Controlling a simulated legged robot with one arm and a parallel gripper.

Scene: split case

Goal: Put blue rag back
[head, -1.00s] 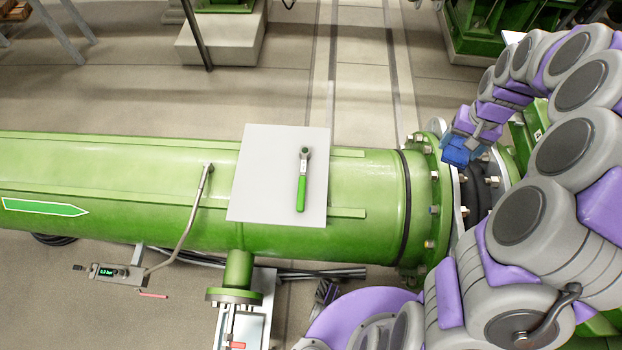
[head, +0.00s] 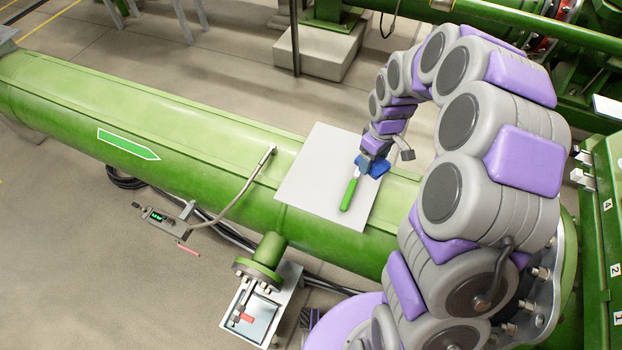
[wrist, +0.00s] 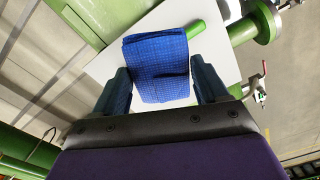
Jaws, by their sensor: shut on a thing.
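The blue rag (head: 379,165) is a small folded checked cloth, held over the right part of the white plate (head: 315,180). In the wrist view the rag (wrist: 158,62) lies between the two dark fingers of my gripper (wrist: 162,84). My gripper (head: 373,152) points down at the plate in the head view and is shut on the rag. I cannot tell whether the rag touches the plate. A ratchet with a green handle (head: 349,194) lies on the plate just beside the rag, its head hidden by the rag and gripper.
The plate rests on a large green pipe (head: 200,122). A bent metal tube with a small gauge (head: 158,216) stands left of the plate. A valve stub (head: 262,258) juts out below. A numbered green panel (head: 608,215) is at the right. The plate's left part is bare.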

